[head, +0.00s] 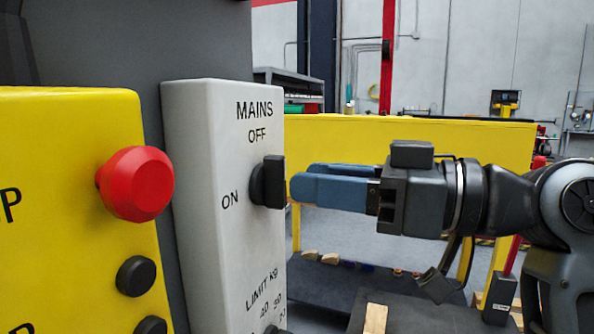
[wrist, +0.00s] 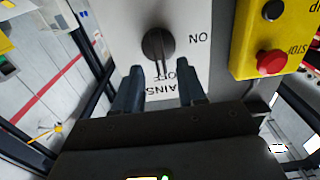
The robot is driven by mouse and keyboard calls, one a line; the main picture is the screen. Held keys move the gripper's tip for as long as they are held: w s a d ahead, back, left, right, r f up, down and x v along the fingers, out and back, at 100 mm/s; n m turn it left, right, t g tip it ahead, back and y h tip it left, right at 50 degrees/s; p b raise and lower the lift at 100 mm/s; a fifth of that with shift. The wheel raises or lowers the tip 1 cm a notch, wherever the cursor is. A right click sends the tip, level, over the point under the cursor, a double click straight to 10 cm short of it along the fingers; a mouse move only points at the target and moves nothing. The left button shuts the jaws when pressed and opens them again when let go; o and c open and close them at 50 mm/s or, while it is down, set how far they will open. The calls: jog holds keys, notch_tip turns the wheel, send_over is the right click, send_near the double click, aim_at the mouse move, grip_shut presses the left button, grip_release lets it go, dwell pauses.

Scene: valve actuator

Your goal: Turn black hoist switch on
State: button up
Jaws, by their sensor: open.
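The black switch (head: 268,182) is a rotary knob on a white panel (head: 225,130) marked MAINS, OFF and ON. OFF is printed above the knob and ON to its left. The knob's grip stands upright, in line with OFF. In the wrist view the knob (wrist: 158,45) sits ahead of the jaws, its grip pointing toward the OFF label. My gripper (head: 295,188) has blue fingers close to the knob, at its right in the head view. In the wrist view my gripper (wrist: 161,80) is open, with one finger on each side of the OFF label and nothing between them but panel.
A yellow box (head: 60,240) with a red stop button (head: 137,184) and black buttons (head: 137,275) stands left of the panel. A lower dial (head: 272,329) shows partly under LIMIT KG. A yellow barrier (head: 400,140) stands behind my arm.

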aim_at(285, 179)
jog(key=shift+x, duration=1.6)
grip_shut()
